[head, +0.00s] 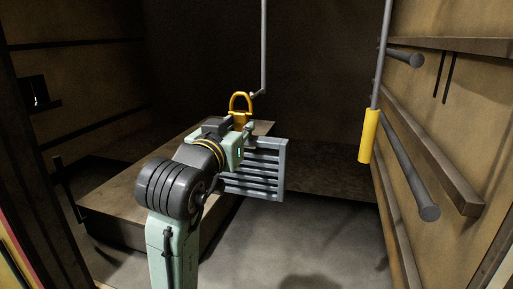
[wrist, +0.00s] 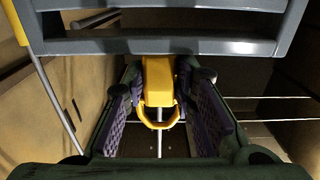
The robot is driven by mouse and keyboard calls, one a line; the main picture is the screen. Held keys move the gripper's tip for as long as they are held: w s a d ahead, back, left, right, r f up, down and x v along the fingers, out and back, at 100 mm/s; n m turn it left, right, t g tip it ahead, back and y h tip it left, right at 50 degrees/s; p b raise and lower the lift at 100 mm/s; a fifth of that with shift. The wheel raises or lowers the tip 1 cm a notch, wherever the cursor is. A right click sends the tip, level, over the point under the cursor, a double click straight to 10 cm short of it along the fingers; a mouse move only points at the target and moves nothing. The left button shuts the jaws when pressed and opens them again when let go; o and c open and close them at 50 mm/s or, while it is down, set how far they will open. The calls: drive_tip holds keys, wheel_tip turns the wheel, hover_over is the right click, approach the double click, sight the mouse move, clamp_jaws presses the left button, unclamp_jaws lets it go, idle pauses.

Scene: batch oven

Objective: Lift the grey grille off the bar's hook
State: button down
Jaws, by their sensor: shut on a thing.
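The grey grille (head: 262,170) hangs upright beside my gripper, with several horizontal slats. A yellow tab with a loop (head: 240,103) stands above it. My gripper (head: 241,127) is shut on the yellow tab, just below the loop. In the wrist view the tab (wrist: 159,82) sits between the two finger pads (wrist: 160,100), and the grille (wrist: 160,45) crosses the top. The thin grey bar (head: 264,45) comes down from above, and its bent hook end (head: 253,94) is at the loop's right side. I cannot tell whether the hook still passes through the loop.
A low brown platform (head: 130,190) lies behind and left of my arm. A hanging rod with a yellow sleeve (head: 368,135) is at the right. Thick grey pegs (head: 412,180) and rails line the right wall. The grey floor (head: 310,235) in front is clear.

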drive_tip(key=shift+v, duration=2)
